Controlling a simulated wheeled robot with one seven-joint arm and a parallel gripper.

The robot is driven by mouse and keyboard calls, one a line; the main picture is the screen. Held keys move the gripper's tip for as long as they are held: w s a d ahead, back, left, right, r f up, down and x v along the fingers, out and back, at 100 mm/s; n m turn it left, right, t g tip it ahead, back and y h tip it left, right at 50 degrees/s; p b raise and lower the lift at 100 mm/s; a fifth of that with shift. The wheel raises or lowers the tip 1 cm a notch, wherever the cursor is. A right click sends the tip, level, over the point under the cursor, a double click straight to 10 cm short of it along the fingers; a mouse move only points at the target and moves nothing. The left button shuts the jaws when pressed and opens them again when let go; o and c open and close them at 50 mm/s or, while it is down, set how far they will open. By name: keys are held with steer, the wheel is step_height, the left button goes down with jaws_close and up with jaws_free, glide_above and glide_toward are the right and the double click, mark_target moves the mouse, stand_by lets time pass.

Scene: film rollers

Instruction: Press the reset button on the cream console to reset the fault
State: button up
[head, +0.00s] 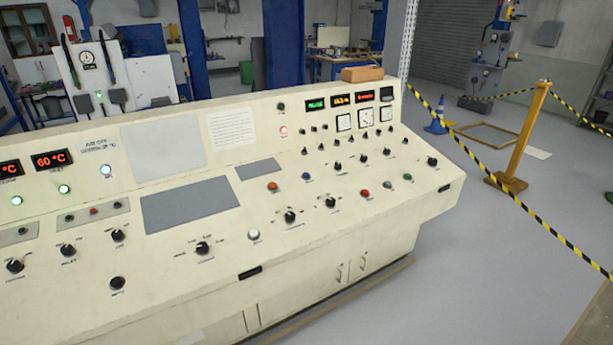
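The cream console (330,248) fills the left and middle of the head view. Its sloping panel carries a white button (253,235) near the front edge, an orange button (272,187), a blue button (307,177), a red button (364,193), a grey button (388,184) and a green button (407,177). A black round control (118,283) sits at the front left. The labels are too small to read, so I cannot tell which is the reset button. A lamp (283,131) on the upright panel glows red. My gripper is not in view.
Black rotary knobs (290,217) stand up among the buttons. Grey floor (480,240) is open between console and tape. A brown box (362,74) sits on the console top.

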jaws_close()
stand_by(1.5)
